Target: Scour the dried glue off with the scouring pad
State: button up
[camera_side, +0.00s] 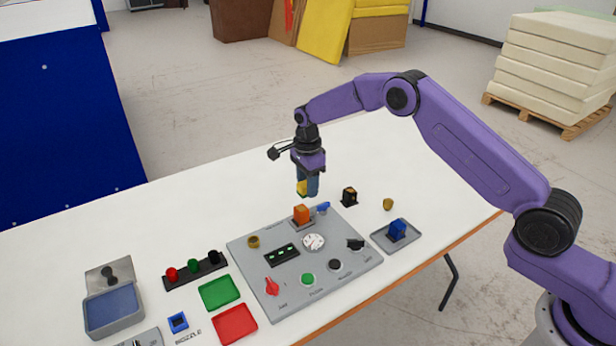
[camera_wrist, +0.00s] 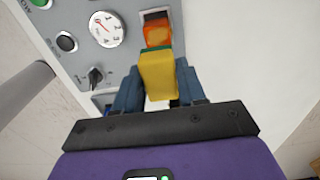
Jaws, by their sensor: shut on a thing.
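My gripper (camera_side: 308,184) points down above the back edge of the grey control panel and is shut on a yellow block with a green end, the scouring pad (camera_wrist: 158,76). The pad's yellow side also shows in the side view (camera_side: 301,188). Below it on the panel is an orange block (camera_side: 301,215), apart from the pad in the side view. In the wrist view the orange block (camera_wrist: 158,34) lies just beyond the pad's green end. An amber patch on it may be the dried glue; I cannot tell for certain.
The grey panel (camera_side: 330,283) carries a dial (camera_side: 313,242), buttons and knobs. A small blue part (camera_side: 323,208) sits right beside the orange block. A black block (camera_side: 349,196) and a tray with a blue block (camera_side: 397,229) stand to the right. The table behind is clear.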

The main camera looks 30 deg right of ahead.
aim_at(303, 208)
jog(key=shift+f, duration=1.6)
jog(key=shift+a+f, duration=0.7)
jog(key=shift+f, duration=0.15)
jog(key=shift+c, duration=0.4)
jog(key=shift+a, duration=1.3)
jog(key=shift+d+r, duration=0.1)
jog(key=shift+d, duration=2)
jog(key=shift+a+r, duration=0.1)
jog(key=shift+r, duration=3.9)
